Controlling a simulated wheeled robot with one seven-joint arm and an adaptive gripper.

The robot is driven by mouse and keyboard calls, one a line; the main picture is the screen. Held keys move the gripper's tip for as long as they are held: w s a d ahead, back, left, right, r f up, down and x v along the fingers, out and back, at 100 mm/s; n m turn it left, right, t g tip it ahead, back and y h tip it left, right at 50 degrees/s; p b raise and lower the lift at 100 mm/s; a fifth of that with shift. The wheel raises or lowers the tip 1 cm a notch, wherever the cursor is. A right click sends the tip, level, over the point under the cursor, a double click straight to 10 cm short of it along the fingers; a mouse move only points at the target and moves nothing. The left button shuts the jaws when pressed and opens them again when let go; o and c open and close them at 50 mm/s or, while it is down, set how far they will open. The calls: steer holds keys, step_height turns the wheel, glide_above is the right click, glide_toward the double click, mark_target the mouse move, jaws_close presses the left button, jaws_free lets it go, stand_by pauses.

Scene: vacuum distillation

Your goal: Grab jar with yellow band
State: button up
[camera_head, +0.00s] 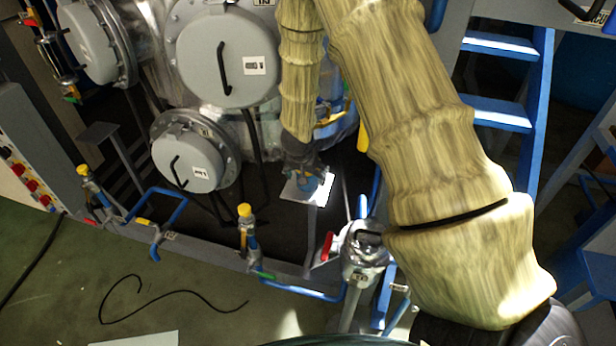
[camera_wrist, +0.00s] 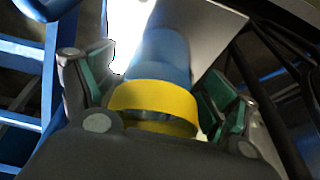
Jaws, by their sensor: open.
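The blue, see-through jar (camera_wrist: 160,58) with a yellow band (camera_wrist: 153,98) is in the middle of the wrist view. In the head view the jar (camera_head: 312,183) is small and partly hidden by my gripper (camera_head: 302,158). It stands on a small white platform (camera_head: 296,194). In the wrist view my gripper (camera_wrist: 158,88) is open, with one green-padded finger on each side of the jar near the band. Small gaps seem to show beside the jar; whether either finger touches it is unclear. The near end of the jar is hidden by the gripper body.
Grey round vessel hatches (camera_head: 226,60) stand to the left of my arm. Valves with yellow caps (camera_head: 245,210) and a red-handled valve (camera_head: 328,246) stand before the platform. Blue stairs (camera_head: 500,85) rise at the right. Open floor (camera_head: 60,310) lies at the lower left.

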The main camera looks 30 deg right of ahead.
steer(key=shift+w+d+f, duration=0.1)
steer(key=shift+d+f, duration=0.05)
steer(key=shift+f, duration=0.2)
steer(key=shift+r, duration=0.1)
steer(key=c, duration=1.4)
